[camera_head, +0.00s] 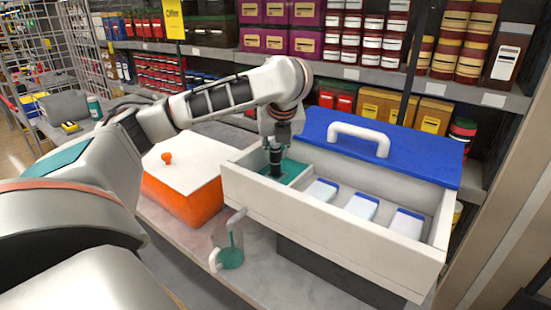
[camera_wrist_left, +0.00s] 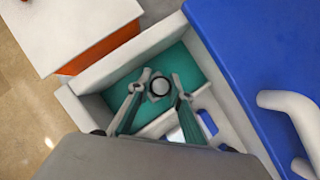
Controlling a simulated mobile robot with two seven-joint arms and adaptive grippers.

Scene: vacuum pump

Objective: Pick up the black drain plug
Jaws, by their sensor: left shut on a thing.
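The drain plug (camera_wrist_left: 160,87) shows in the left wrist view as a small round piece with a dark rim and a pale grey top. My left gripper (camera_wrist_left: 161,79) is shut on it, with one fingertip on each side. In the head view my left gripper (camera_head: 275,165) points down into the left compartment of the open white drawer (camera_head: 330,225). That compartment has a teal floor (camera_head: 295,170). In the head view the plug cannot be told apart from the dark fingers. I cannot tell whether it touches the compartment floor. My right gripper is not in view.
The drawer belongs to a blue-topped box (camera_head: 425,152) with a white handle (camera_head: 358,135). Several white and blue packs (camera_head: 362,206) lie in its other compartments. An orange box with a white lid (camera_head: 185,195) stands left. A clear jug with teal liquid (camera_head: 230,255) stands in front.

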